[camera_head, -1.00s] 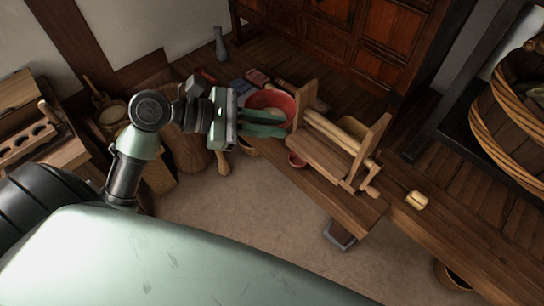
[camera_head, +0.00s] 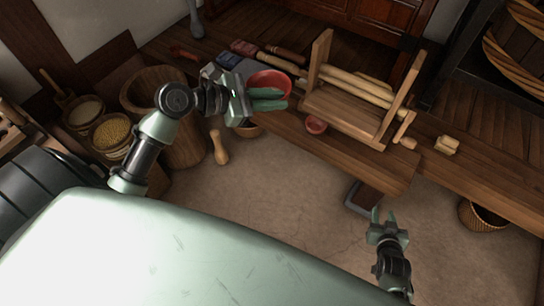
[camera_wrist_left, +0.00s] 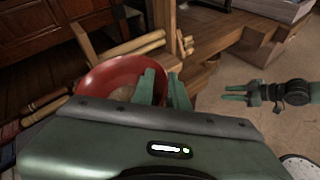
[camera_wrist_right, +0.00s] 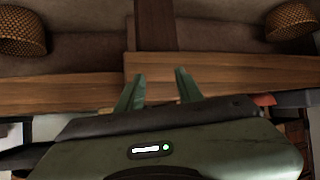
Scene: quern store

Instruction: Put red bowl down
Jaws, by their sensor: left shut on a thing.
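The red bowl (camera_head: 268,80) is upright at the back left part of the wooden bench, beside the wooden press frame. My left gripper (camera_head: 267,99) is shut on its near rim. The bowl (camera_wrist_left: 98,72) fills the left wrist view's upper middle, with the fingers at its right side. I cannot tell whether its base touches the bench. My right gripper (camera_head: 383,215) is open and empty in front of the bench, low on the right; its two fingers stand apart in the right wrist view (camera_wrist_right: 160,90).
A wooden frame with rollers (camera_head: 345,115) stands right of the bowl. A blue block (camera_head: 229,61) and rolling pins lie behind. A wooden block (camera_head: 447,145) lies right. Tubs and a grain basket (camera_head: 112,133) stand left.

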